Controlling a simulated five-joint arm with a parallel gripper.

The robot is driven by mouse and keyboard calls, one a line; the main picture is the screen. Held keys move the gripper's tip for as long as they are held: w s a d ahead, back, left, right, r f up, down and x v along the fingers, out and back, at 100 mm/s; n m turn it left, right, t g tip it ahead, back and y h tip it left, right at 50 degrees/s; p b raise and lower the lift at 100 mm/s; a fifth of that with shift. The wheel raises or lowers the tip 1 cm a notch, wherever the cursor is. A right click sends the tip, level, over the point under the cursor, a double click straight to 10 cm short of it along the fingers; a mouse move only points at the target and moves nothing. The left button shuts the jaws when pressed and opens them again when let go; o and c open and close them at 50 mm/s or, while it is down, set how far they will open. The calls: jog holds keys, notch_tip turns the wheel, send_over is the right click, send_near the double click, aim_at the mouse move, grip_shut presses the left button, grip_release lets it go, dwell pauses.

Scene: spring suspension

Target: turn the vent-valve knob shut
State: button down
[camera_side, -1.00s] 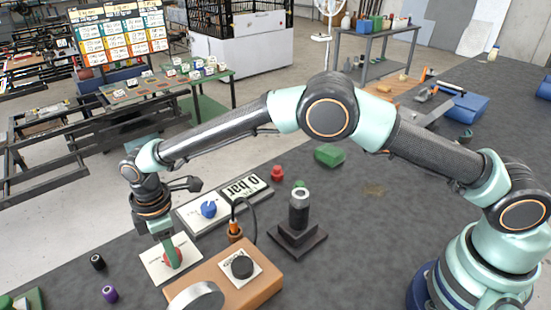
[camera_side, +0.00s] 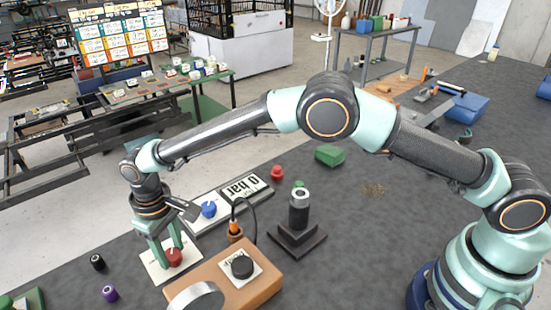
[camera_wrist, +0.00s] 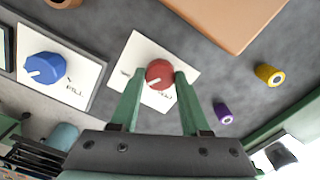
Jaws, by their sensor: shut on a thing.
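The red knob (camera_side: 174,257) stands on a white plate (camera_side: 155,272) that lies on the dark table. Its label is too blurred to read for sure. In the wrist view the red knob (camera_wrist: 160,74) sits between my two green fingers and its white pointer line aims down-left. My gripper (camera_wrist: 160,84) is shut on it, one finger touching each side. In the side view my gripper (camera_side: 168,256) reaches down onto the plate, the fingers left and right of the knob.
An orange-brown box (camera_side: 225,283) with a black knob (camera_side: 242,267) stands close at right. Purple (camera_side: 110,293) and black (camera_side: 98,262) rollers lie left. A dark stepped stand (camera_side: 298,230) is farther right.

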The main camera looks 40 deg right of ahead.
aim_at(172, 253)
jog(key=shift+m, duration=1.2)
jog(key=shift+c, duration=1.9)
grip_release()
notch_tip(172, 253, up, 12)
jog(key=shift+d+r, duration=0.1)
jog(key=shift+r, duration=0.05)
